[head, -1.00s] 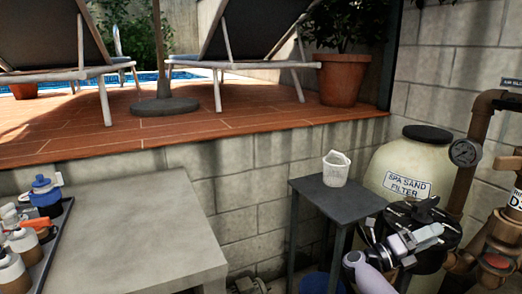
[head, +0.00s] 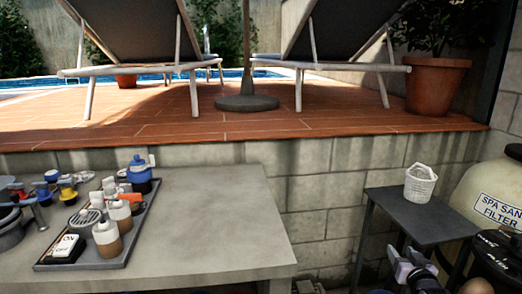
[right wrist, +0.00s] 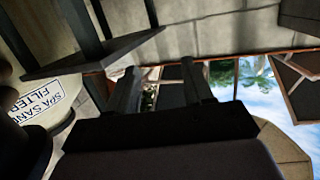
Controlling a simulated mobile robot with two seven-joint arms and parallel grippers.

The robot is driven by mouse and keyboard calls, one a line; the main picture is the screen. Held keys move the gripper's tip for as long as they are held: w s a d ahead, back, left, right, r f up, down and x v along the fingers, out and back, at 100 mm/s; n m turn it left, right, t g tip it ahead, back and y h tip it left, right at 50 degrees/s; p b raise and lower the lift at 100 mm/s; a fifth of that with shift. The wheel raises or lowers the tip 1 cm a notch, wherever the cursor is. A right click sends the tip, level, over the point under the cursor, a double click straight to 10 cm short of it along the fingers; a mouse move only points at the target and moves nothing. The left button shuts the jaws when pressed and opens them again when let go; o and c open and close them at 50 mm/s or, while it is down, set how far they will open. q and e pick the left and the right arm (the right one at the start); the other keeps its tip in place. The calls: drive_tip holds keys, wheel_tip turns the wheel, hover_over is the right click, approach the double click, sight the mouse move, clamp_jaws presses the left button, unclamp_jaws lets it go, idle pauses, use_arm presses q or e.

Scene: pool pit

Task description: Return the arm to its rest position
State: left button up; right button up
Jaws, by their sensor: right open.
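My right gripper (head: 412,268) shows at the lower right of the head view, in front of the small dark table and below its top, with the rest of the arm mostly cut off by the bottom edge. In the right wrist view its two dark fingers (right wrist: 160,85) stand apart with nothing between them, so it is open and empty. My left gripper is in neither view now.
A white basket (head: 420,184) stands upright on the small dark table (head: 400,212). The sand filter (head: 485,195) is right of it. A concrete bench (head: 210,215) carries a tray (head: 75,266) of bottles at left; its right part is clear.

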wheel_tip(320, 180, down, 6)
drive_tip(key=s+d+n+g, duration=0.2)
drive_tip(key=s+n+g, duration=0.1)
drive_tip(key=g, duration=0.1)
drive_tip(key=s+a+f+n+g+y, duration=0.1)
drive_tip(key=s+a+f+n+y, duration=0.1)
drive_tip(key=s+a+f, duration=0.9)
drive_tip(key=s+a+r+y+p, duration=0.1)
drive_tip(key=s+a+r, duration=0.2)
drive_tip(key=s+a, duration=0.4)
drive_tip(key=s+a+r+y+p, duration=0.1)
drive_tip(key=s+a+r, duration=0.3)
drive_tip(key=s, duration=1.2)
drive_tip(key=a+y, duration=0.1)
drive_tip(key=a, duration=0.2)
drive_tip(key=shift+a+r+g+p, duration=0.15)
drive_tip(key=shift+a+g+p, duration=0.15)
drive_tip(key=shift+c, duration=0.8)
